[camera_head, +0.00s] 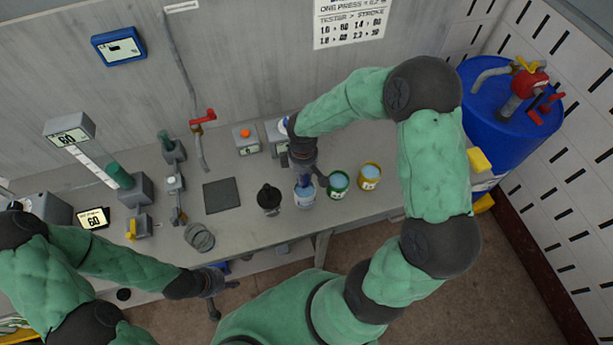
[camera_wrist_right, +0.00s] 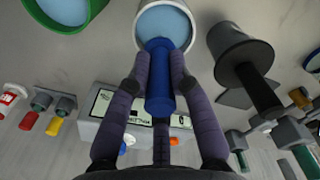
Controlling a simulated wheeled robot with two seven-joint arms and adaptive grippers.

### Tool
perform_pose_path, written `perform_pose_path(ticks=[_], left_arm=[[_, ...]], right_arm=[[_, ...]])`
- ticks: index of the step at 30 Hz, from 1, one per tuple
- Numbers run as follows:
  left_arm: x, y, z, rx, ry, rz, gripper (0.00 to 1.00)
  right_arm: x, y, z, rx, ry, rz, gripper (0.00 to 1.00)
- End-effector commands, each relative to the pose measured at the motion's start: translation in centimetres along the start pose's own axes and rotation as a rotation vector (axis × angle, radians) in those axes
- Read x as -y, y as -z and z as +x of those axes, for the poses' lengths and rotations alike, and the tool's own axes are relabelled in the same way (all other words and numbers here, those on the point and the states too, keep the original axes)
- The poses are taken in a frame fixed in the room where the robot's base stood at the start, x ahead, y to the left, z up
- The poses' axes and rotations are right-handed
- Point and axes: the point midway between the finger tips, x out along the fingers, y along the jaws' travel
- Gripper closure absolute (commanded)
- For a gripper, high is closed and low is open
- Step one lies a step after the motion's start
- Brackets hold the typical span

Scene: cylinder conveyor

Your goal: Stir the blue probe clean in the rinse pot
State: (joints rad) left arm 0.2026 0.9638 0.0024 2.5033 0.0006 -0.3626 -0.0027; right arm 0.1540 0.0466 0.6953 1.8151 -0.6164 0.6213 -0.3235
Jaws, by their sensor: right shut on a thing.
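The blue probe (camera_wrist_right: 158,85) is upright between the fingers of my right gripper (camera_wrist_right: 158,62), which is shut on it. In the head view my right gripper (camera_head: 306,176) is directly above a white pot (camera_head: 304,199). The white pot holds light blue liquid and also shows in the wrist view (camera_wrist_right: 178,20), with the probe's far end over or in its mouth. I cannot tell how deep the tip is. The pot labels are too small to read. My left gripper (camera_head: 217,292) is open and empty, in front of the bench edge, its fingers spread.
A green pot (camera_head: 338,186) and a yellow pot (camera_head: 369,178) stand to the right of the white pot. A black cup-like thing (camera_head: 268,199) stands to its left. A grey box with a display (camera_wrist_right: 103,133) is behind. A blue drum (camera_head: 500,125) stands beyond the bench's right end.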

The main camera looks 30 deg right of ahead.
Motion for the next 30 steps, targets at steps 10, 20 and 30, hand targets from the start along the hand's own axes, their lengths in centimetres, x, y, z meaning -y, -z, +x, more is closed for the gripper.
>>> perform_pose_path(ticks=[10,20,30], left_arm=[[0.1,0.0,0.4,0.0,0.0,0.0,0.6],[0.1,0.0,0.4,0.0,0.0,0.0,0.6],[0.1,0.0,0.3,0.0,0.0,0.0,0.6]], right_arm=[[1.6,0.2,0.0,0.0,0.0,-0.002,1.0],[1.9,-0.7,0.0,0.001,0.0,0.001,1.0],[1.7,-1.6,0.0,0.0,0.0,0.001,1.0]])
